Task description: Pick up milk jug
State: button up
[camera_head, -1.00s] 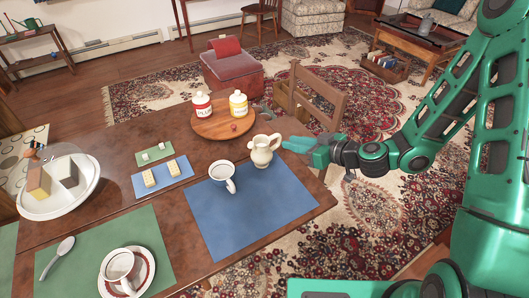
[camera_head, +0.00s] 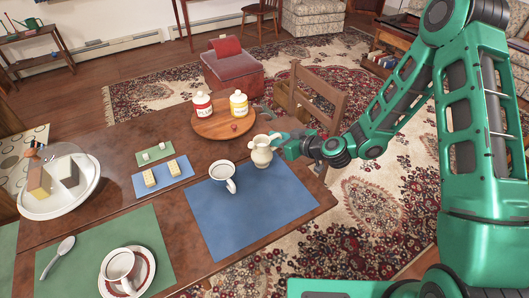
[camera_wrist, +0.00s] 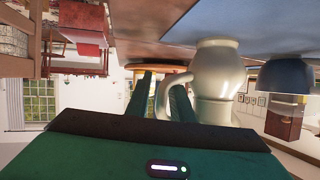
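The cream milk jug (camera_head: 261,155) stands upright at the far edge of the blue placemat, its handle towards my gripper. My gripper (camera_head: 279,143) is at the jug's right side in the head view, at about handle height. The wrist view looks upside down. In it the jug (camera_wrist: 216,70) is just beyond my gripper (camera_wrist: 160,98). The two dark green fingers are apart, and the handle (camera_wrist: 170,88) shows between them. I cannot tell whether either finger touches the handle or the body.
A white mug (camera_head: 223,174) stands left of the jug on the blue placemat (camera_head: 245,215). Behind is a round wooden tray (camera_head: 222,128) with a red-labelled jar (camera_head: 202,105) and a yellow-labelled jar (camera_head: 238,103). A wooden chair (camera_head: 318,95) stands at the table's far side.

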jog(key=shift+w+a+f, duration=0.1)
jog(key=shift+w+a, duration=0.05)
grip_shut()
jog(key=shift+r, duration=0.2)
